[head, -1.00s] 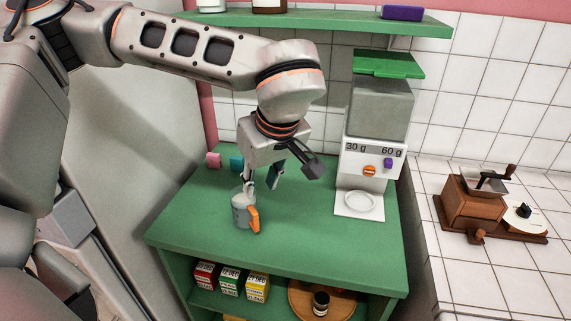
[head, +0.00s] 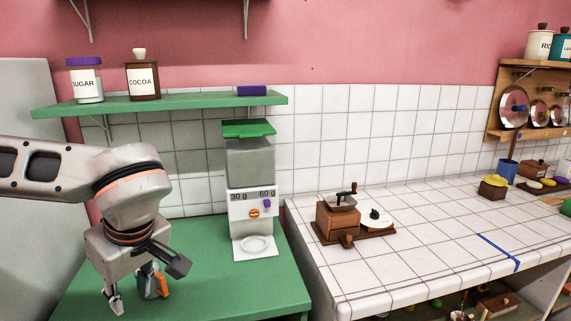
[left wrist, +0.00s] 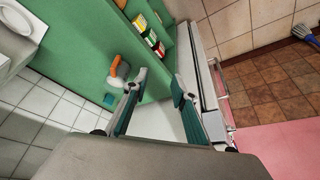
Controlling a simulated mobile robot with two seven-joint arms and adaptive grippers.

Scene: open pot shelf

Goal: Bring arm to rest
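My left gripper (head: 134,294) is at the lower left of the head view, above the green counter. In the left wrist view its two fingers (left wrist: 159,78) are spread apart with nothing between them. My right gripper is in neither view.
The green counter (head: 275,290) also holds a dispenser (head: 250,165) with a white plate. A green shelf (head: 200,100) with sugar and cocoa jars hangs above. A wooden grinder (head: 340,218) stands on the white tiled counter (head: 400,270) at right.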

